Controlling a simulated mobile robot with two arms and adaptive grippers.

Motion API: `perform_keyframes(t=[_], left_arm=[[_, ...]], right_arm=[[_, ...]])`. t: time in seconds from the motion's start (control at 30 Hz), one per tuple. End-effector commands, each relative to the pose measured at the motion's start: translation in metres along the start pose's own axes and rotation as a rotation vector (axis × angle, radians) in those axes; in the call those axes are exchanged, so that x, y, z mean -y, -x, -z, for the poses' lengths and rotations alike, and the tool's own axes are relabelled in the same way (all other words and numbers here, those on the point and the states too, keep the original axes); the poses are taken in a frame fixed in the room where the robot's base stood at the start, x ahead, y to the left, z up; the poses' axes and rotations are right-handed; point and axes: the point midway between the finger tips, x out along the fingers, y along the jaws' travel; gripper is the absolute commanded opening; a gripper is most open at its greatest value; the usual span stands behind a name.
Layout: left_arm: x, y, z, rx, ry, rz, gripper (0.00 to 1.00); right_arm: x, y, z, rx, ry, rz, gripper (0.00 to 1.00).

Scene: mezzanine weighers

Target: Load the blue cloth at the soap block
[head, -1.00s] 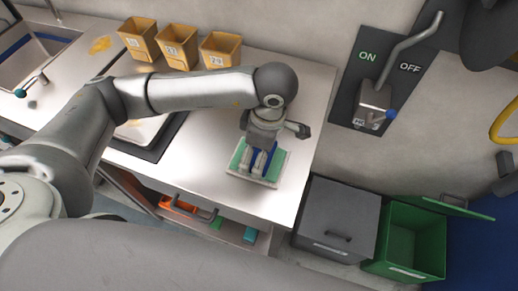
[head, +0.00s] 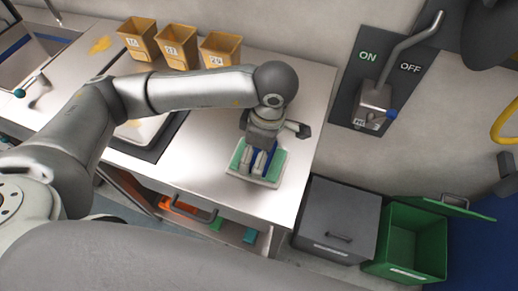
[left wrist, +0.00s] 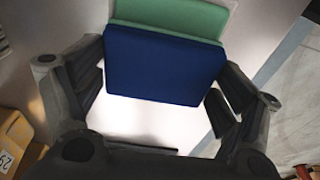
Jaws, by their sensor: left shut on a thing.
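The blue cloth (left wrist: 165,66) is a flat dark blue piece between the fingers of my left gripper (left wrist: 158,98) in the left wrist view. In the head view my left gripper (head: 259,163) points down near the counter's right end, shut on the blue cloth (head: 265,151), which is mostly hidden by the fingers. A green flat block (head: 275,165), likely the soap block, shows on both sides of the fingers. It also shows behind the cloth's upper edge in the left wrist view (left wrist: 172,14). I cannot tell whether cloth and block touch. My right gripper is out of view.
Several numbered yellow bins (head: 177,47) stand along the wall. A sink (head: 32,55) is at far left. An ON/OFF lever panel (head: 385,75) is on the wall. A grey bin (head: 335,215) and an open green bin (head: 412,235) stand right of the counter (head: 300,95).

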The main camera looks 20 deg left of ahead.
Motion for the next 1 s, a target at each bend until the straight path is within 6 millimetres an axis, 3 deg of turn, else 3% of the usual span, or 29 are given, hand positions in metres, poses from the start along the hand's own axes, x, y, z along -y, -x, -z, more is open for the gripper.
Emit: perform_keyframes(t=[0.37,1.0], left_arm=[[0.002,0.0,0.0,-0.001,-0.002,0.005,0.7],[0.0,0.052,0.006,-0.001,-0.001,0.0,0.7]], right_arm=[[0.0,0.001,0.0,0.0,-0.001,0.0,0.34],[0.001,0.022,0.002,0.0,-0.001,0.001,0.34]])
